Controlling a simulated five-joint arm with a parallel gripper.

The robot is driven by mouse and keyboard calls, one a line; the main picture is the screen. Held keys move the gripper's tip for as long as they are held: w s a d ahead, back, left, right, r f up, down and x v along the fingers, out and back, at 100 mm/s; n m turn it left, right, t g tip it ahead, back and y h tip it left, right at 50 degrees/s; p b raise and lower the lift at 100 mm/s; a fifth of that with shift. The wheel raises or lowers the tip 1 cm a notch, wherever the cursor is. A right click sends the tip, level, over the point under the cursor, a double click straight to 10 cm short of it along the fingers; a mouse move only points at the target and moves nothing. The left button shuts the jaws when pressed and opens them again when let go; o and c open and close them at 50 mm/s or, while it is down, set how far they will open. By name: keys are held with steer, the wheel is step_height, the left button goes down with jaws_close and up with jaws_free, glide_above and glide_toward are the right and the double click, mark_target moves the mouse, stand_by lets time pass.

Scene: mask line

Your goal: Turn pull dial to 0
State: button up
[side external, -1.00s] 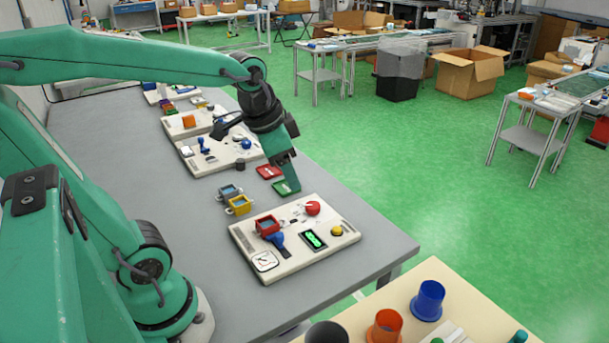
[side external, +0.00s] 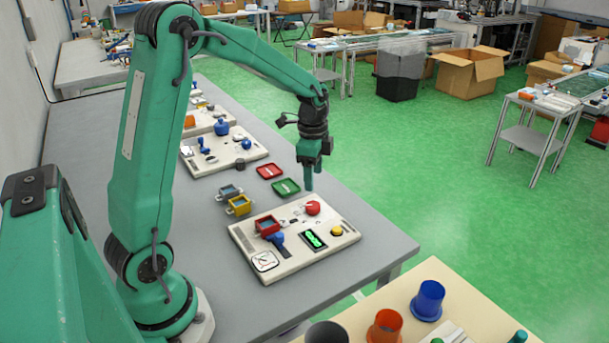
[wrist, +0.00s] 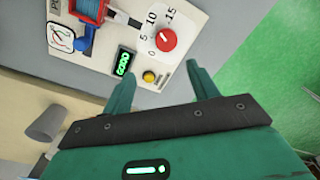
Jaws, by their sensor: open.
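The red dial (side external: 312,207) sits on the light control board (side external: 285,262), near its far right edge. In the wrist view the dial (wrist: 165,39) has a white scale behind it with the numbers 0, 5, 10 and 15. A white mark shows on the dial, but the number it points at is not clear. My gripper (side external: 308,182) points down above and just behind the dial, not touching it. In the wrist view my gripper (wrist: 161,74) is open and empty, its fingers apart below the dial.
The board also carries a red box (side external: 267,226), a blue lever (side external: 277,240), a green-lit display (side external: 313,239) and a yellow button (side external: 336,230). Green (side external: 286,187) and red (side external: 269,171) trays lie behind it. Yellow (side external: 239,206) and grey (side external: 229,193) boxes stand to the left.

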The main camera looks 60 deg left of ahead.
mark_target(313, 204)
steer(key=shift+w+a+f+m, duration=0.3)
steer(key=shift+a+f, duration=0.1)
steer(key=shift+f, duration=0.3)
steer(key=shift+w+a+f+m, duration=0.25)
steer(key=shift+a+f, duration=0.15)
steer(key=shift+f, duration=0.25)
steer(key=shift+f, duration=0.15)
steer(key=shift+f, duration=3.75)
steer(key=c, duration=1)
